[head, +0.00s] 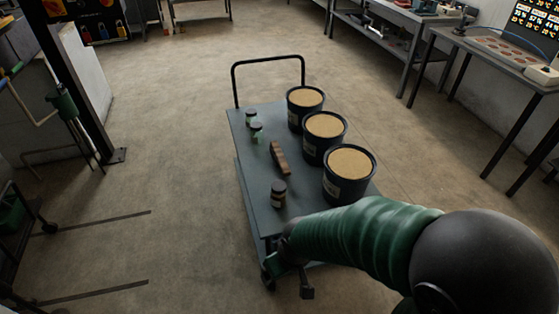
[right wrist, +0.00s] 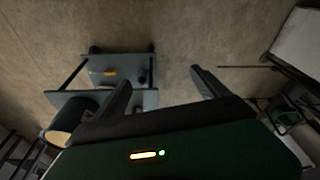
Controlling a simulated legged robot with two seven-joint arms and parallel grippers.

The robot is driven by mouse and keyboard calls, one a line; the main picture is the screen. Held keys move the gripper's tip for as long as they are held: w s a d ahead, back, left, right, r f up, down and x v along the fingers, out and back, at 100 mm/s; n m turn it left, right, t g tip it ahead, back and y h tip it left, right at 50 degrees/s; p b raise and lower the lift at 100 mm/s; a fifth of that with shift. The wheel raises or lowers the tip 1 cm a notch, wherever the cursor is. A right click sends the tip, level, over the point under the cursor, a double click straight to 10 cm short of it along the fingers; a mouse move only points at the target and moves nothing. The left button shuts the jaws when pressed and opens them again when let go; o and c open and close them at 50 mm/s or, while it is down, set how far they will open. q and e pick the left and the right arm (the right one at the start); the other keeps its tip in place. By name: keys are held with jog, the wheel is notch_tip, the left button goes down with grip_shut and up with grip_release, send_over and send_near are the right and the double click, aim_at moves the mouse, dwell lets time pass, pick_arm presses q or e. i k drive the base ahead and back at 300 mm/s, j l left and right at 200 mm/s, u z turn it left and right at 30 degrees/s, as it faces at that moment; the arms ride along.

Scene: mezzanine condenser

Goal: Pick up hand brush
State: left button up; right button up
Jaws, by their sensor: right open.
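A brown, long, narrow object (head: 280,157), which looks like the hand brush, lies on the top of the grey cart (head: 252,190). It lies between the small jars and the row of buckets. My right gripper (head: 289,284) is at the near end of the cart, apart from the brush and low beside the cart edge. In the right wrist view my right gripper (right wrist: 161,88) has its two fingers spread with nothing between them. My left gripper is in neither view.
Three black buckets (head: 325,125) with tan contents line the cart's right side. A dark brown jar (head: 279,193) stands near the front, and two small green jars (head: 256,131) stand farther back. The handle (head: 269,62) rises at the far end.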

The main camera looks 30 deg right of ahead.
aim_at(277, 155)
jog(key=u, duration=1.85)
jog(key=z, duration=3.1)
jog(key=i+j+z, duration=0.7)
jog(key=j+z, duration=0.15)
jog(key=j, duration=0.15)
jog(key=i+j, duration=0.15)
jog(key=j, duration=0.2)
jog(key=i+j, duration=0.2)
jog(key=j, duration=0.2)
jog(key=i+j+z, duration=0.1)
jog(key=j, duration=0.25)
